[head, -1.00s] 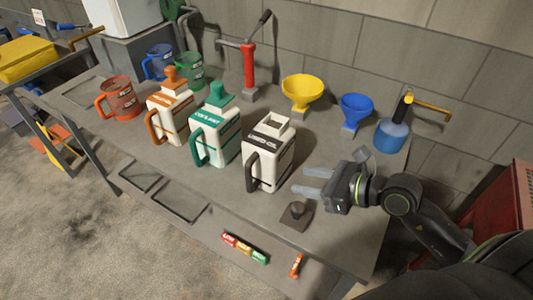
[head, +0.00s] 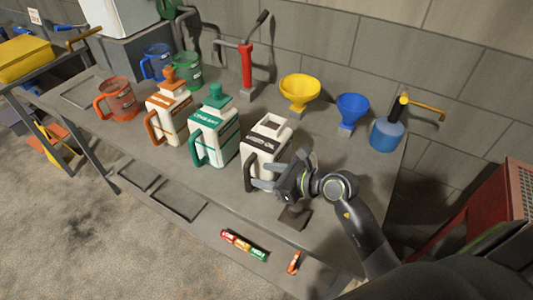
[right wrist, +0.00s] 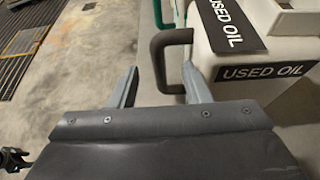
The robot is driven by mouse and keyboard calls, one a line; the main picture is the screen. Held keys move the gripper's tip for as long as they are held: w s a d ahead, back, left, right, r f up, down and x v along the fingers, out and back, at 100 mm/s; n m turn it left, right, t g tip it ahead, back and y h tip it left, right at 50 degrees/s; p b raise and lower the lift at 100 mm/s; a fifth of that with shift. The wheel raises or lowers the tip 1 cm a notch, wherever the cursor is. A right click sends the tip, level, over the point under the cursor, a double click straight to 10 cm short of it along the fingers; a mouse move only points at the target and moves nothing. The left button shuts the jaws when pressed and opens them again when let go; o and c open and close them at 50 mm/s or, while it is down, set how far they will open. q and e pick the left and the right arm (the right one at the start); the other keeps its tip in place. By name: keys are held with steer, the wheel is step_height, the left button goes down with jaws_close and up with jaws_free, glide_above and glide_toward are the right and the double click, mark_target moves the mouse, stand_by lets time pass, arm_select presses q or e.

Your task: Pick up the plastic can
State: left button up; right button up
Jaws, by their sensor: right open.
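A white plastic can with a black handle and a "USED OIL" label (head: 266,144) stands upright on the workbench. My right gripper (head: 262,176) is open at its lower right side, with its fingers pointing left towards the handle. In the right wrist view the can (right wrist: 262,45) fills the upper right. Its black handle (right wrist: 158,62) shows between the two spread fingertips (right wrist: 160,78), nearer the right one; I cannot tell whether they touch. Two similar cans stand left of it, one with a green cap (head: 214,136) and one with an orange cap (head: 168,115). My left gripper is not in view.
A yellow funnel (head: 299,89), a blue funnel (head: 351,109) and a blue oiler (head: 387,135) stand behind on the right. A dark square plate with a knob (head: 297,218) lies below my right gripper. Coloured jugs (head: 118,100) stand at the left.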

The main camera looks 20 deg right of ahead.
steer(key=p+x, duration=0.2)
steer(key=x, duration=0.3)
steer(key=shift+a+f, duration=0.15)
steer(key=shift+f, duration=0.05)
jaws_close()
stand_by(0.9)
stand_by(0.4)
steer(key=shift+r, duration=0.15)
